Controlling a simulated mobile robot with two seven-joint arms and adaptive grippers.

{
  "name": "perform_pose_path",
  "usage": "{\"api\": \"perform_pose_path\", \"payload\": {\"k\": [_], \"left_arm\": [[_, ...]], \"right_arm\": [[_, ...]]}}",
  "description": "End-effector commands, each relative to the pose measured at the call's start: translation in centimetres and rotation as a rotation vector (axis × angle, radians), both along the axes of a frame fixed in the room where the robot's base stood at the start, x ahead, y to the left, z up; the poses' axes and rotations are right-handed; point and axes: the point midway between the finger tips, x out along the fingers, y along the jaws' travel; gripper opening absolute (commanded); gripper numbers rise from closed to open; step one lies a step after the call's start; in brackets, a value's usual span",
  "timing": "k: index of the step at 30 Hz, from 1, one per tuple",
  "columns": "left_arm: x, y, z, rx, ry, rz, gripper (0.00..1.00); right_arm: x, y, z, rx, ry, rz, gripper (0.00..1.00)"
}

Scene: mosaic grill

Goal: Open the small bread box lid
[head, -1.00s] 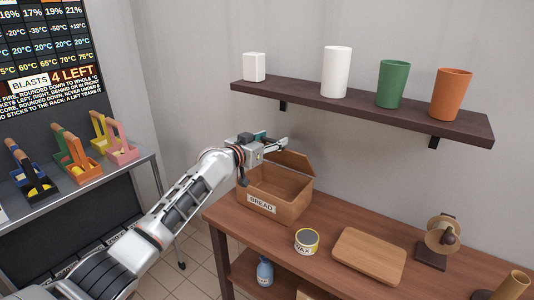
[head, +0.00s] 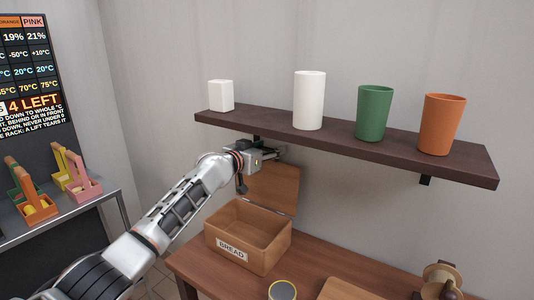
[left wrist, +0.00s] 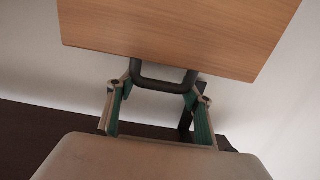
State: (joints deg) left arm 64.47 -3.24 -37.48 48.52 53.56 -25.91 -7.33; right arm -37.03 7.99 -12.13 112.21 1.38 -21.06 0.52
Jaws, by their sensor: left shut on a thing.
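The wooden bread box (head: 233,251) with a "BREAD" label stands on the brown table. Its lid (head: 272,189) is raised steeply at the back edge, and the inside of the box shows. In the left wrist view the lid (left wrist: 180,30) fills the top, with a dark loop handle (left wrist: 165,82) on it. My left gripper (head: 272,153) is at the top of the lid, just below the wall shelf. In the left wrist view its green-padded fingers (left wrist: 160,100) are shut on the handle. My right gripper is not in view.
The dark wall shelf (head: 330,142) is close above my left gripper. It bears a white box (head: 221,96), a white cup (head: 309,100), a green cup (head: 374,113) and an orange cup (head: 441,124). A can (head: 282,291) stands on the table (head: 310,262) beside the box.

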Motion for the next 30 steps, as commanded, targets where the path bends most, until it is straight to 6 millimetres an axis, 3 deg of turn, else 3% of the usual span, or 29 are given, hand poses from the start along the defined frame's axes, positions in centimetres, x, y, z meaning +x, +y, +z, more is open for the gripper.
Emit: {"api": "perform_pose_path", "payload": {"k": [1,18,19,21,30], "left_arm": [[0.02,-0.10,-0.86,0.005,0.007,-0.001,0.12],[0.13,-0.23,-1.17,0.009,0.012,-0.001,0.12],[0.13,-0.23,-1.19,0.009,0.013,-0.001,0.53],[0.14,-0.21,-1.19,0.009,0.012,-0.001,0.67],[0.18,-0.19,-0.67,0.005,0.006,0.000,0.67]], "right_arm": [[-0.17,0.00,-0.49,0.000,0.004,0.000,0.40],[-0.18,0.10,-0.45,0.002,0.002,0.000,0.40],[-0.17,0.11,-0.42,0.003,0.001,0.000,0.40],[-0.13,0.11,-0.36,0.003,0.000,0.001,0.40],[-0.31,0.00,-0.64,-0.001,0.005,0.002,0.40]]}}
